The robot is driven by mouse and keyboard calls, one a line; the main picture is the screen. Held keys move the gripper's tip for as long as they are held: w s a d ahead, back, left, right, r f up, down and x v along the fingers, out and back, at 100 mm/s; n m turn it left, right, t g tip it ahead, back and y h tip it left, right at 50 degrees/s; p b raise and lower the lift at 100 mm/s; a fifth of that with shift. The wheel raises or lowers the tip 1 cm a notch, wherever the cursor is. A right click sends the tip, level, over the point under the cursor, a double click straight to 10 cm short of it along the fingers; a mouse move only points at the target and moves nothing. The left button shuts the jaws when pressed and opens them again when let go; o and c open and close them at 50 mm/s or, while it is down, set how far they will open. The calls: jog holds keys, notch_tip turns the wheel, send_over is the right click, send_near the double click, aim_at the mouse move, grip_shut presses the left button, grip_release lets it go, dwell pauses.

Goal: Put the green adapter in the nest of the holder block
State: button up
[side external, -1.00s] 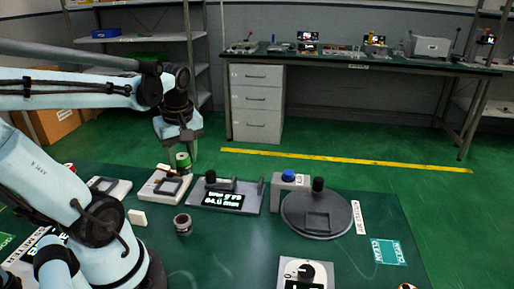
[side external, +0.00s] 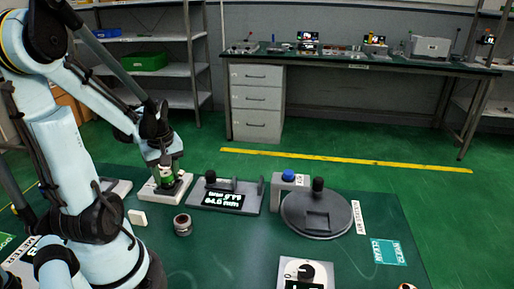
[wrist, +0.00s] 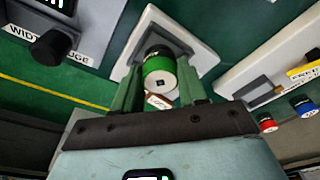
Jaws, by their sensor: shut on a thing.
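The green adapter (side external: 167,179) is a short cylinder with a pale end face and a dark far part; it also shows in the wrist view (wrist: 158,68). My gripper (side external: 166,168) is shut on it, one finger on each side, in the wrist view (wrist: 160,80) too. The holder block (side external: 151,193) is a white block with a dark grey frame as its nest; it shows beyond the adapter in the wrist view (wrist: 204,57). The adapter is upright over the nest, at or just above it. The gripper and adapter hide the contact, so I cannot tell whether it touches.
A grey width gauge (side external: 250,197) stands right of the holder block. Another white plate with a dark frame (side external: 119,185) lies to its left. A dark round part (side external: 182,225) and a small white block (side external: 137,217) are in front. A round grey fixture (side external: 330,220) stands further right.

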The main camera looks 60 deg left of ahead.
jog(key=shift+f, duration=0.25)
jog(key=shift+f, duration=0.15)
jog(key=o, duration=1.1)
jog(key=shift+o, duration=0.2)
notch_tip(320, 180, up, 12)
jog(key=d, duration=0.2)
jog(key=w+d+f+m+t+h, duration=0.1)
jog(key=w+d+m+t, duration=0.2)
jog(key=d+m, duration=0.6)
jog(key=w+d+f+m+t, duration=0.1)
jog(key=w+d+m+t, duration=0.3)
jog(key=w+d+m, duration=0.4)
jog(key=d+m, duration=0.1)
jog(key=d, duration=0.3)
jog(key=shift+w+h, duration=0.15)
jog(key=shift+h, duration=0.25)
